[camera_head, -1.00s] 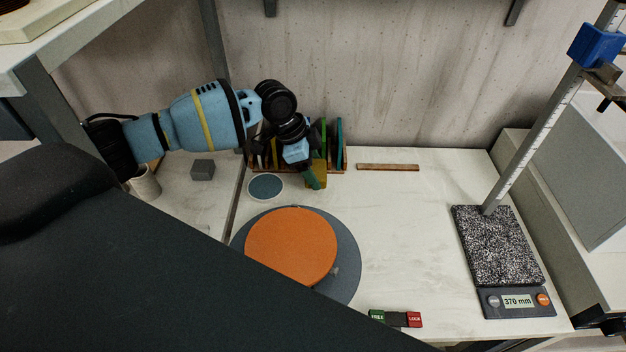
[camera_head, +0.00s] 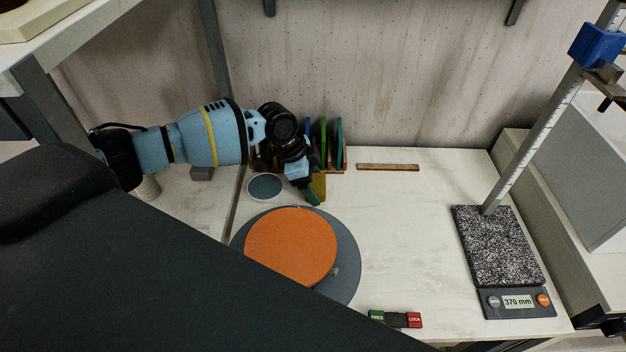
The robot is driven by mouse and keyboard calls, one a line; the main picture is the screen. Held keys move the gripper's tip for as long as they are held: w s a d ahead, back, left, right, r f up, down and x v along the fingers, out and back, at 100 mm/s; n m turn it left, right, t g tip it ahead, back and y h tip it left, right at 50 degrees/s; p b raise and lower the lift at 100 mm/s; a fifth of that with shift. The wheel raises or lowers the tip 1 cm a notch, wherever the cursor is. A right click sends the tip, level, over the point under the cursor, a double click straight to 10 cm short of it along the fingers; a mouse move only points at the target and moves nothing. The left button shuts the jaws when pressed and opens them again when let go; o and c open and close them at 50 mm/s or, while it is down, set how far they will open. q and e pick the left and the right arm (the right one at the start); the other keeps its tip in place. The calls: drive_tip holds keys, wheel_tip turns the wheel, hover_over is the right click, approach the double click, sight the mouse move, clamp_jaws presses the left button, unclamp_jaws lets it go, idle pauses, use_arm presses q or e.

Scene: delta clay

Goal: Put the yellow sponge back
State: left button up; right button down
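The yellow sponge (camera_head: 319,187) is in the head view, just in front of the rack of upright coloured pieces. My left gripper (camera_head: 312,197) comes in from the left and points down toward the front right. Its green finger lies against the sponge's left side and hides part of it. The sponge has moved together with the gripper, so the gripper appears shut on it; the other finger is hidden. I cannot tell whether the sponge touches the table. My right gripper is not in view.
The wooden rack (camera_head: 335,171) stands at the back wall, partly behind my wrist. A grey-blue disc (camera_head: 265,187) lies to the left. An orange disc (camera_head: 290,246) sits on a grey turntable (camera_head: 348,262) in front. A height gauge (camera_head: 495,245) stands right. The middle table is clear.

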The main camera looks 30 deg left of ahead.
use_arm(q)
drive_tip(key=shift+r, duration=0.15)
drive_tip(key=shift+r, duration=0.25)
drive_tip(key=v, duration=1.1)
drive_tip(key=shift+r, duration=0.35)
drive_tip(key=shift+s+a, duration=0.1)
drive_tip(key=shift+a, duration=0.05)
